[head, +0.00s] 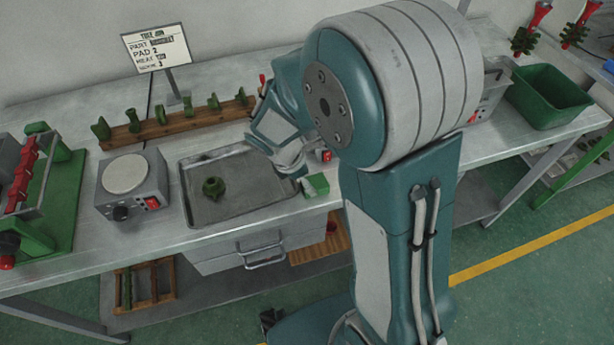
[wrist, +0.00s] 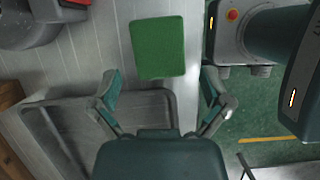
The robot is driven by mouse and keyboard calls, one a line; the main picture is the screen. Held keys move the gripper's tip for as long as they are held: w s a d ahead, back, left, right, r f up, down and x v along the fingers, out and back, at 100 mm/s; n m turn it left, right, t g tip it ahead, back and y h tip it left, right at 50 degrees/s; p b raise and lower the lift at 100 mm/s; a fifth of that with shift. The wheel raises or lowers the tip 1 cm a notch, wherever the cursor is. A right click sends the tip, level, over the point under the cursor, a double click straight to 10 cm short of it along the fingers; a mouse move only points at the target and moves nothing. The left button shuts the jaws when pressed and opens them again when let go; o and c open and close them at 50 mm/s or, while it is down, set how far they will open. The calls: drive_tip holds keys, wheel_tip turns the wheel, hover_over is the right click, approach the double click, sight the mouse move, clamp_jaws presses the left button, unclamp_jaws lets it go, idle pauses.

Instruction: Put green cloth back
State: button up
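The green cloth (wrist: 158,48) is a flat green rectangle in the wrist view, ahead of my gripper (wrist: 161,77) and near the bench's front edge. In the head view the cloth (head: 317,185) lies just right of the metal tray (head: 228,212). My gripper is open, its two fingers spread wider than the cloth with visible gaps on both sides. Nothing shows between the fingers as held. In the head view my gripper (head: 290,168) is over the tray's right side, partly hidden by my arm.
A sign (head: 156,47) stands at the back. A green bin (head: 548,97) is at the right.

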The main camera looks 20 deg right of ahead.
drive_tip(key=shift+r, duration=0.25)
drive_tip(key=v, duration=1.2)
drive_tip(key=s+d+r+m+t+y, duration=0.2)
drive_tip(key=s+r+m, duration=0.2)
drive_tip(key=s+m, duration=0.3)
drive_tip(key=s+d+r+m+t+y, duration=0.2)
drive_tip(key=s+m, duration=0.5)
drive_tip(key=m, duration=0.4)
drive_tip(key=shift+d+r+t+y, duration=0.3)
drive_tip(key=shift+d+r+t, duration=0.5)
drive_tip(key=shift+r, duration=0.5)
